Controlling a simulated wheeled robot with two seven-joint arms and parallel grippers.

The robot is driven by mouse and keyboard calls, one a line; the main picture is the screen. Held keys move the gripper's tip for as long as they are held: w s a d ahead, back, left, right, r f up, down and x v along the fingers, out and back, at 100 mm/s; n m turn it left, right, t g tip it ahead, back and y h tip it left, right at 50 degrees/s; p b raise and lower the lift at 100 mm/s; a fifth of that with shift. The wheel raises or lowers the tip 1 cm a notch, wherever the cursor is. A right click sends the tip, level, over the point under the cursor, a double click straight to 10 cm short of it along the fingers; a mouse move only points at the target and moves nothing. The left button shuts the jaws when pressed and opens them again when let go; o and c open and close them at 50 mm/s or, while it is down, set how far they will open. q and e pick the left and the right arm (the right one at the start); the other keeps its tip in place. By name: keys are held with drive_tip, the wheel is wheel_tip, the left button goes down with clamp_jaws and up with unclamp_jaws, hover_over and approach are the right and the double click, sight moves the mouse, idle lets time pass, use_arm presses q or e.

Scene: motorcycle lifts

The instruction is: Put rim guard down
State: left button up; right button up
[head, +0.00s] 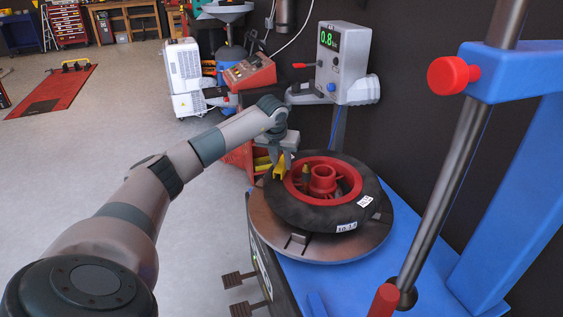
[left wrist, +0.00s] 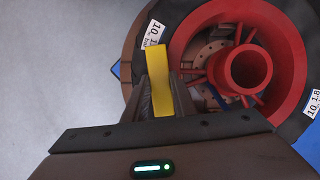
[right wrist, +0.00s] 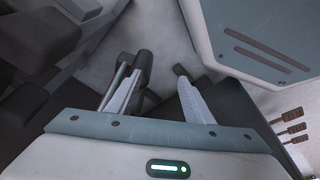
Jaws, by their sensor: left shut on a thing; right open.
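The yellow rim guard (head: 280,171) is held by my left gripper (head: 288,155) at the left edge of the wheel. In the left wrist view the rim guard (left wrist: 157,72) sticks out past the shut fingers (left wrist: 160,98), over the dark tyre and close to the red rim. I cannot tell whether it touches the wheel. The wheel, a black tyre (head: 293,216) on a red rim (head: 322,180), lies flat on the round turntable (head: 325,252). My right gripper (right wrist: 157,98) is open and appears empty; it shows only in its own wrist view.
The blue tyre changer bed (head: 418,291) carries a steel post (head: 447,150) at right. A grey inflator box (head: 344,60) reading 0.8 stands behind the wheel. Foot pedals (head: 238,279) stick out low at left. Open floor lies left; a red floor lift (head: 52,91) is far off.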

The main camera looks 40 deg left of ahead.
use_arm(q)
drive_tip(key=shift+f, duration=0.1)
drive_tip(key=o, duration=1)
use_arm(e)
drive_tip(key=shift+r, duration=0.2)
drive_tip(key=shift+s, duration=0.1)
use_arm(q)
drive_tip(key=shift+s+r, duration=0.1)
drive_tip(key=shift+r, duration=0.35)
drive_tip(key=b+v, duration=0.1)
drive_tip(key=v, duration=1)
drive_tip(key=shift+s+r, duration=0.1)
drive_tip(key=shift+s, duration=0.05)
use_arm(e)
drive_tip(key=shift+w+r, duration=0.25)
drive_tip(key=shift+r, duration=1)
